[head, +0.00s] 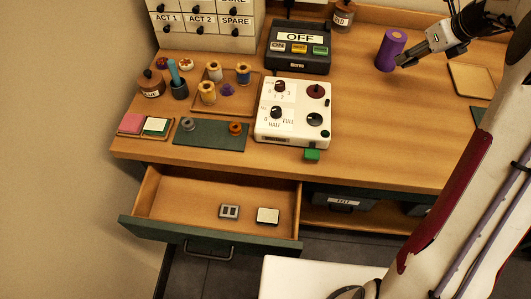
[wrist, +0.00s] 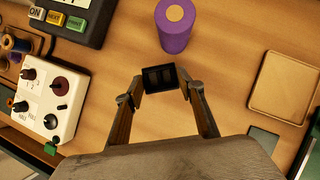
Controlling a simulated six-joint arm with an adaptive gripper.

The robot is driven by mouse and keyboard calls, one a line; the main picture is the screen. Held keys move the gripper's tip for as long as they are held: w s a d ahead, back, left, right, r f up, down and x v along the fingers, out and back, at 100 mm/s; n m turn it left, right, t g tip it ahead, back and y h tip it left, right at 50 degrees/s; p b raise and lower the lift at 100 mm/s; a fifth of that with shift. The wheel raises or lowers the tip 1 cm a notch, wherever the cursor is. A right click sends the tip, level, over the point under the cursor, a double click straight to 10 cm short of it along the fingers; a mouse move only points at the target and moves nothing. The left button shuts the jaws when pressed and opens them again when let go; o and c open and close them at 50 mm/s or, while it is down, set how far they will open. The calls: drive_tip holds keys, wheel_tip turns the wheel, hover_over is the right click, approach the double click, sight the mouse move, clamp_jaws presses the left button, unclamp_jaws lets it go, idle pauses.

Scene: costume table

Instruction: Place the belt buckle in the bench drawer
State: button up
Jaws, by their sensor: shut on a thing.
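My gripper (wrist: 160,82) is shut on a small dark rectangular piece with a framed, slotted face, which looks like the belt buckle (wrist: 159,78). In the head view my gripper (head: 400,62) is at the back right of the bench, just right of a purple spool. The held piece is hard to make out there. The bench drawer (head: 150,196) is pulled open at the front left. Inside it lie a grey two-window piece (head: 229,211), also buckle-like, and a cream-topped block (head: 268,216), side by side toward the right.
The purple spool (head: 391,50) stands close to my gripper. A white control box (head: 297,122) with knobs and a black OFF device (head: 300,58) stand mid-bench. Thread spools and a green mat (head: 209,140) are at left. The bench's right middle is clear; the drawer's left has free room.

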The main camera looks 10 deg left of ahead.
drive_tip(key=s+a+n+g+y, duration=0.1)
drive_tip(key=s+a+n, duration=0.15)
drive_tip(key=a, duration=1.85)
drive_tip(key=s+a+n, duration=0.1)
drive_tip(key=s+a, duration=0.2)
drive_tip(key=a, duration=0.3)
drive_tip(key=s+a+n+g+y, duration=0.1)
drive_tip(key=s+a, duration=0.2)
drive_tip(key=a, duration=0.3)
drive_tip(key=s+a+f+n, duration=0.1)
drive_tip(key=s+a+n, duration=0.1)
drive_tip(key=a, duration=0.4)
drive_tip(key=shift+s, duration=0.4)
drive_tip(key=s+a+f+n+g+y, duration=0.1)
drive_tip(key=s+a+f+n, duration=0.1)
drive_tip(key=s+a, duration=0.8)
drive_tip(key=s+a+f+n+g, duration=0.25)
drive_tip(key=s+a, duration=0.25)
drive_tip(key=s, duration=0.8)
drive_tip(key=shift+n, duration=0.5)
drive_tip(key=s+d+f, duration=0.2)
drive_tip(key=s+f, duration=0.1)
drive_tip(key=shift+s+d+f, duration=0.15)
drive_tip(key=shift+s+f, duration=0.1)
drive_tip(key=shift+s, duration=0.05)
drive_tip(key=shift+f, duration=0.1)
